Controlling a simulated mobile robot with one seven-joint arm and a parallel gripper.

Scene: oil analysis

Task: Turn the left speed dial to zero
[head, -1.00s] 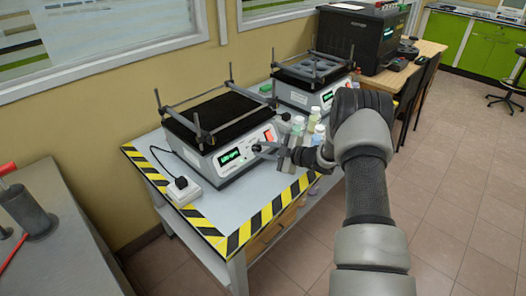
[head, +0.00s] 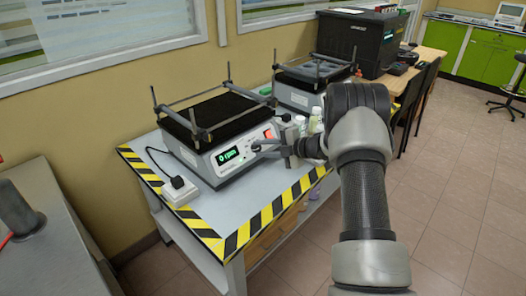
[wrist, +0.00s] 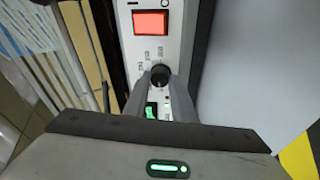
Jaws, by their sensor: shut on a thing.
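The left shaker (head: 232,165) is a pale box with a black platform and raised bars. Its green display (head: 227,155) reads "0 rpm". The speed dial (wrist: 160,75) is a small black knob between a red switch (wrist: 151,22) and the green display in the wrist view. My gripper (wrist: 163,84) has its fingers on both sides of the dial and is shut on it.
A second shaker (head: 297,92) stands behind, with small bottles (head: 314,120) in front of it, partly hidden by my arm. A white power strip (head: 180,192) with a black plug lies left on the striped-edge table (head: 215,215).

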